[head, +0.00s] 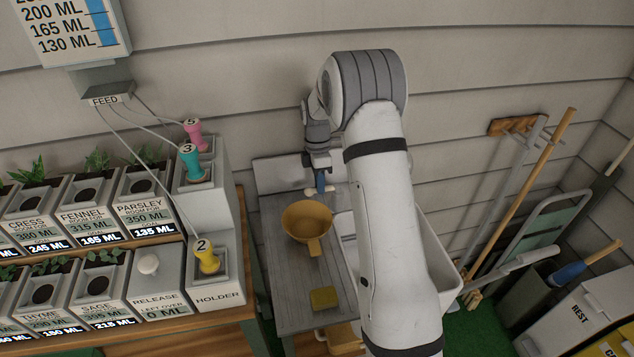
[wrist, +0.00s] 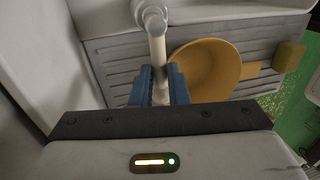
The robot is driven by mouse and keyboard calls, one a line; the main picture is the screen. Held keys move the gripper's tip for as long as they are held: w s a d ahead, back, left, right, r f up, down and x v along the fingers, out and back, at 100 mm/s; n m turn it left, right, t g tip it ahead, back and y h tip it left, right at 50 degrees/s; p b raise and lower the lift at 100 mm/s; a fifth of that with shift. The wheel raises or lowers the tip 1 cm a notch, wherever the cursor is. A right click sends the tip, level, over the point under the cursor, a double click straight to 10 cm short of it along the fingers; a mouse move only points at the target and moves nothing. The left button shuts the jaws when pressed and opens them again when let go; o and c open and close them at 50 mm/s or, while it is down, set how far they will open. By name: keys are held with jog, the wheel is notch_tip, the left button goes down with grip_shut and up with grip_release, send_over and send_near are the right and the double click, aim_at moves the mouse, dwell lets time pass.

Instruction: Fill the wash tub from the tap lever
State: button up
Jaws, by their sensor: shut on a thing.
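My gripper (head: 321,184) is at the far end of the grey draining board, beside the wall. In the wrist view its blue fingers (wrist: 159,90) are shut on the pale tap lever (wrist: 157,48), one on each side. The lever runs up to a round pale tap part (wrist: 151,15). A deep whitish tub (head: 440,262), which looks like the wash tub, stands right of the board. My arm covers much of it, and its inside and any water are hidden. I cannot tell whether water runs.
A mustard pan (head: 307,221) lies on the draining board (head: 285,290), close to my gripper, with a yellow sponge (head: 324,298) nearer the front. A planter bench with labelled pots (head: 148,215) stands left. Brooms (head: 540,170) and bins (head: 575,320) crowd the right.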

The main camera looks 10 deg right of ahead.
aim_at(328, 190)
grip_shut()
jog(key=shift+a, duration=0.25)
jog(key=shift+d, duration=0.15)
jog(key=s+n, duration=0.1)
jog(key=n, duration=0.2)
jog(key=s+d+n+h+b, duration=0.1)
jog(key=n, duration=0.2)
jog(key=s+n+b, duration=0.1)
jog(key=s+n, duration=0.1)
jog(key=n, duration=0.1)
jog(key=shift+d+r+t+h, duration=0.1)
jog(key=shift+d+t+h, duration=0.15)
jog(key=shift+t+h, duration=0.05)
jog(key=shift+s+d+n+t, duration=0.15)
jog(key=shift+s+d+n, duration=0.1)
jog(key=shift+n, duration=0.4)
jog(key=shift+s+d+n+t, duration=0.1)
jog(key=shift+d+n+t, duration=0.1)
jog(key=shift+n, duration=0.45)
